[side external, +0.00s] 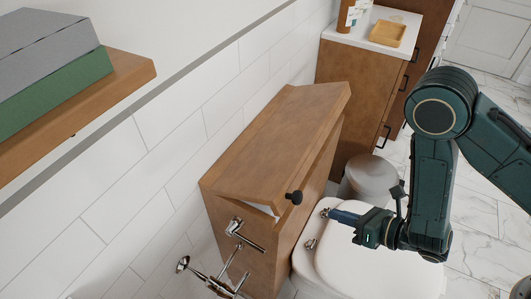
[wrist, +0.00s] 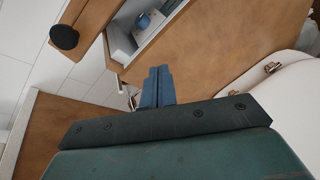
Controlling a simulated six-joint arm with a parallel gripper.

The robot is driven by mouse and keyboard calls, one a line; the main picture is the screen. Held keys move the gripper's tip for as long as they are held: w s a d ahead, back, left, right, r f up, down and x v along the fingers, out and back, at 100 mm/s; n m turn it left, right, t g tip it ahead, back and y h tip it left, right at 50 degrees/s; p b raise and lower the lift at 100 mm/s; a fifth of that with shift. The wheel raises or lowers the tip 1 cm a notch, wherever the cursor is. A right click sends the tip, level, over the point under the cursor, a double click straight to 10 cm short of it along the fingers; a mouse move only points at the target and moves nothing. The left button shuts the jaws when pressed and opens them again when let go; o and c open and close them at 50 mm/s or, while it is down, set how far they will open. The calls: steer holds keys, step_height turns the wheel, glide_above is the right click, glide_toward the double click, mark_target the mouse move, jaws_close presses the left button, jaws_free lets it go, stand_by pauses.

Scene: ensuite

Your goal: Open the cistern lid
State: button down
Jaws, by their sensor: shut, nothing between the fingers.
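The cistern lid (side external: 280,135) is the wooden top of the boxed-in cistern (side external: 305,230) against the wall. It is tilted up at its front edge, with a narrow gap beneath it. A black knob (side external: 293,197) sits on the lid's front edge; it shows at upper left in the wrist view (wrist: 64,37). The wrist view shows the pale cistern interior (wrist: 122,42) with a blue part (wrist: 143,21) inside. My gripper (side external: 333,214) is shut and empty, in front of the cistern and to the right of the knob. Its blue fingers (wrist: 158,86) lie together, pointing towards the opening.
The white toilet seat (side external: 375,265) lies below my gripper. A chrome paper holder (side external: 235,255) is at the cistern's near side. A shelf (side external: 125,80) with boxes juts out at upper left. A wooden cabinet (side external: 355,75) and a grey bin (side external: 370,178) stand beyond the cistern.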

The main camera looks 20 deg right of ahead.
steer(key=w+d+r+m+h, duration=0.3)
steer(key=w+d+r+m, duration=0.15)
steer(key=r+m, duration=0.3)
steer(key=w+d+r+m+h, duration=0.3)
steer(key=d+r+m, duration=0.35)
steer(key=m, duration=0.25)
steer(key=s+d+r+m+g, duration=0.1)
steer(key=s+d+r+m, duration=0.1)
steer(key=r+m, duration=0.2)
steer(key=s+d+r+m+h, duration=0.1)
steer(key=s+d+r+m, duration=0.1)
steer(key=d+r+m, duration=0.1)
steer(key=shift+d+r+m+g, duration=0.4)
steer(key=shift+r+m, duration=0.15)
steer(key=shift+r, duration=0.7)
steer(key=shift+s, duration=0.1)
